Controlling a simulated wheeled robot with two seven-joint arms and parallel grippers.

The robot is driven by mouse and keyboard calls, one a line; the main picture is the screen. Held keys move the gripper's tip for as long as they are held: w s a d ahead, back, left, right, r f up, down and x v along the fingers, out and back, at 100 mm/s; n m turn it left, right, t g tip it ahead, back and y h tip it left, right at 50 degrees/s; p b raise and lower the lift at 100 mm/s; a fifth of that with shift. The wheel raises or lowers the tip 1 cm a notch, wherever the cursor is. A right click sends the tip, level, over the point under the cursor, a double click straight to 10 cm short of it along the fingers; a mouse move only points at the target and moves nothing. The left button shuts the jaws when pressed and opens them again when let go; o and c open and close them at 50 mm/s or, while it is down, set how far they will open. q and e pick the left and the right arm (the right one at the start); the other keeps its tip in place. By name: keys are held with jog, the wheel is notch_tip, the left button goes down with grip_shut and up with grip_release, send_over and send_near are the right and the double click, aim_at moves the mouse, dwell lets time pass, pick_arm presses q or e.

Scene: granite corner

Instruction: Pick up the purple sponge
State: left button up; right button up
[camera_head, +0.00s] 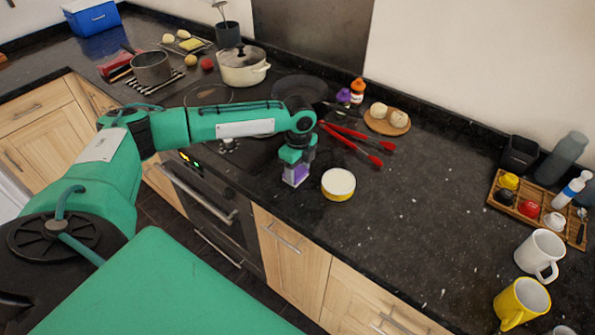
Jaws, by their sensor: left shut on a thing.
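The purple sponge (296,179) is at the tip of my left gripper (295,170), near the front edge of the dark counter. It shows a pale face with purple on it. My left gripper points down and is shut on the sponge; its fingers are small and partly hidden. I cannot tell whether the sponge touches the counter. My right gripper is not in the view.
A pan (299,90) and a cream pot (242,68) are farther back. Mugs (540,252) stand at the right. The counter's middle right is clear.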

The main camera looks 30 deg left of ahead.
aim_at(298, 172)
pick_arm(q)
notch_tip(298, 172, up, 20)
jog(key=b, duration=0.3)
jog(key=shift+f, duration=0.1)
jog(key=shift+o, duration=1.2)
jog(key=shift+c, duration=0.4)
